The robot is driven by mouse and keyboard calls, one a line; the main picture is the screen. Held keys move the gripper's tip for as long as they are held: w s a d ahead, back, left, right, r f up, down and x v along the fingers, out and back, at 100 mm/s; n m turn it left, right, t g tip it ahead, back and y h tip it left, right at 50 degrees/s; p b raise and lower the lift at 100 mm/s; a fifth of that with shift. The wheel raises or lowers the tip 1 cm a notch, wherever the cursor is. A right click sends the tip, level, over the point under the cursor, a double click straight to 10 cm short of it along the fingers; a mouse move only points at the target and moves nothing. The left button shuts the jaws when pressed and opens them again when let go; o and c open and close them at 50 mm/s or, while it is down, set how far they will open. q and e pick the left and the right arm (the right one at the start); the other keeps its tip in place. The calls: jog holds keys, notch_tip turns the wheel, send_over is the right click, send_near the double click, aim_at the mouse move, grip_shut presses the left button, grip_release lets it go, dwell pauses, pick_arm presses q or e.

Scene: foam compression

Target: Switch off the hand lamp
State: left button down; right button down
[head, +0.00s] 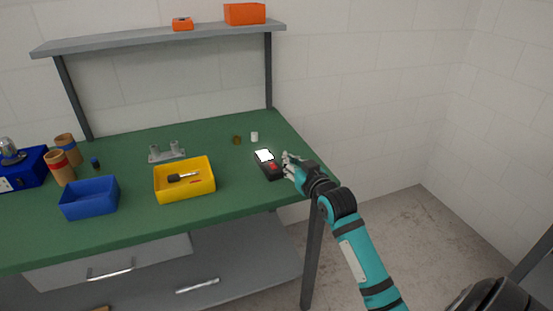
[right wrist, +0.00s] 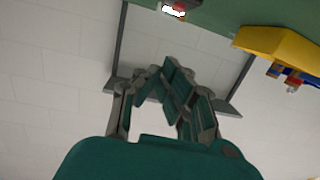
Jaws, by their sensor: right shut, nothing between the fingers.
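The hand lamp (head: 269,170) is a small dark box lying on the green table (head: 225,215) near its right end. Its white panel (head: 264,155) glows brightly, and a red part shows on the body below it. My right gripper (head: 287,162) is shut and empty, just to the right of the lamp; whether it touches the lamp I cannot tell. In the right wrist view the fingers (right wrist: 165,78) are closed together, and the bright lamp (right wrist: 174,10) shows at the top edge, apart from them. My left gripper is not in view.
A yellow bin (head: 185,195) with tools stands left of the lamp, with a blue bin (head: 90,210) farther left. A white cylinder (head: 254,136) and a brown one (head: 237,140) stand behind the lamp. A grey shelf (head: 150,40) spans the back. Open floor lies right of the table.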

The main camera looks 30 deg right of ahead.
jog(key=p, duration=0.1)
send_over(277, 167)
jog(key=s, duration=0.1)
jog(key=shift+a+f, duration=0.35)
jog(key=shift+f, duration=0.1)
notch_tip(277, 167, down, 3)
jog(key=shift+w+r, duration=0.1)
jog(key=shift+w, duration=0.05)
jog(key=shift+f, duration=0.75)
jog(key=shift+r, duration=0.1)
